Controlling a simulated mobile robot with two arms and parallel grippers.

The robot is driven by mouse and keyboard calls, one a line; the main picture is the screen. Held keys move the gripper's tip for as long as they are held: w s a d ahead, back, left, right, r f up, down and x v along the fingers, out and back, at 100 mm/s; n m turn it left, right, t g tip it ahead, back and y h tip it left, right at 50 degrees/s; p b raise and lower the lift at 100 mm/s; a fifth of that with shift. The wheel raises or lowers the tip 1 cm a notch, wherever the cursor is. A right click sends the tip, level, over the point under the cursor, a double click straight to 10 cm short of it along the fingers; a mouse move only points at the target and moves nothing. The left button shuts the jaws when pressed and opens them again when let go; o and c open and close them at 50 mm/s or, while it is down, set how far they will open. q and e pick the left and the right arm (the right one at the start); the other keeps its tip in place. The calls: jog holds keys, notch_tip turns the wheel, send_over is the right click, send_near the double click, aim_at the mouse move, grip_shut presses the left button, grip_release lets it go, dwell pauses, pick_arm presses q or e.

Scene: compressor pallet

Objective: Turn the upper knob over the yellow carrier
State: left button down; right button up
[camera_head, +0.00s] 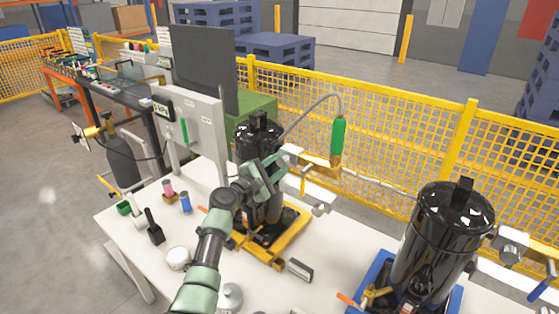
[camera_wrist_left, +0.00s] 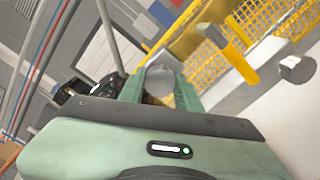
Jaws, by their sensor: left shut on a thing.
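The yellow carrier (camera_head: 262,250) lies on the white table and bears a black compressor (camera_head: 259,135). My left gripper (camera_head: 277,166) is at the compressor's upper right side. In the left wrist view its green fingers (camera_wrist_left: 160,88) are on either side of a grey round knob, the upper knob (camera_wrist_left: 160,76), and shut on it. In the head view the upper knob is mostly hidden by the gripper. My right gripper is out of view.
A second black compressor (camera_head: 438,235) stands on a blue carrier (camera_head: 379,270) at the right. A grey panel (camera_head: 190,125) and monitor stand behind left. Small items lie on the table's left end.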

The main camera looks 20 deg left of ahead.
pick_arm(q)
jog(key=shift+f+n+p, duration=0.15)
jog(key=shift+n+p, duration=0.35)
jog(key=shift+n, duration=0.6)
jog(key=c, duration=1)
grip_release()
jog(key=shift+s+a, duration=0.1)
jog(key=shift+s, duration=0.05)
jog(key=v, duration=0.7)
jog(key=shift+s+b, duration=0.3)
jog(key=shift+b, duration=0.05)
